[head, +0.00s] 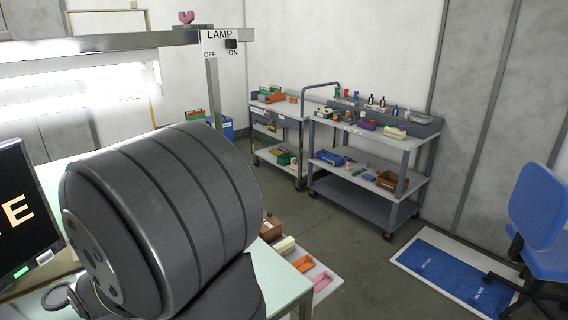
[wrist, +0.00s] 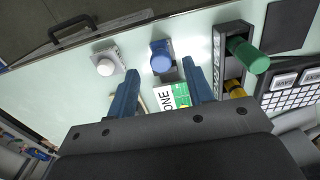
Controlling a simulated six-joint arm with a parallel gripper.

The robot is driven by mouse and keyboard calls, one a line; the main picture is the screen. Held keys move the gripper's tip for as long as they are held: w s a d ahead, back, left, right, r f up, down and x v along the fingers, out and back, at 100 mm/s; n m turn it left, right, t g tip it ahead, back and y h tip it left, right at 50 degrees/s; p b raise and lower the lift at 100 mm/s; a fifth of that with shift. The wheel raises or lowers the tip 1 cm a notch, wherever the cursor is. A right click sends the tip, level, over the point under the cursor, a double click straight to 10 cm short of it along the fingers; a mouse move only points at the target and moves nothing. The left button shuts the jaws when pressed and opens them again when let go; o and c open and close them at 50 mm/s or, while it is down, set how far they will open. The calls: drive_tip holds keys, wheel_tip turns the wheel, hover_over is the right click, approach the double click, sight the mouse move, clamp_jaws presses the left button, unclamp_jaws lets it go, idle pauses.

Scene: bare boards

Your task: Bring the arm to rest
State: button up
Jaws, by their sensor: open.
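My gripper (wrist: 160,88) shows in the wrist view with its two blue fingers apart and nothing between them. It is above a pale green bench top (wrist: 60,85). Beyond and between the fingertips is a blue knob (wrist: 161,58) on a dark base. A green and white card or box (wrist: 172,96) with the letters "ONE" lies partly behind the right finger. In the head view my dark arm link fills the lower left and the gripper is out of sight.
Near the fingers are a white button (wrist: 106,66), a green-handled lever (wrist: 248,56), a yellow knob (wrist: 235,88) and a keypad (wrist: 295,90). A monitor (head: 22,215) and lamp switch (head: 231,43) are at left. Loaded carts (head: 365,140) and a blue chair (head: 540,220) stand beyond the bench.

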wheel_tip(320, 180, up, 14)
wheel_tip(320, 180, down, 17)
drive_tip(key=shift+r, duration=0.1)
drive_tip(key=shift+w+a, duration=1.15)
wheel_tip(320, 180, up, 23)
drive_tip(key=a, duration=0.1)
wheel_tip(320, 180, down, 6)
drive_tip(key=shift+w+f, duration=0.2)
drive_tip(key=shift+w, duration=0.2)
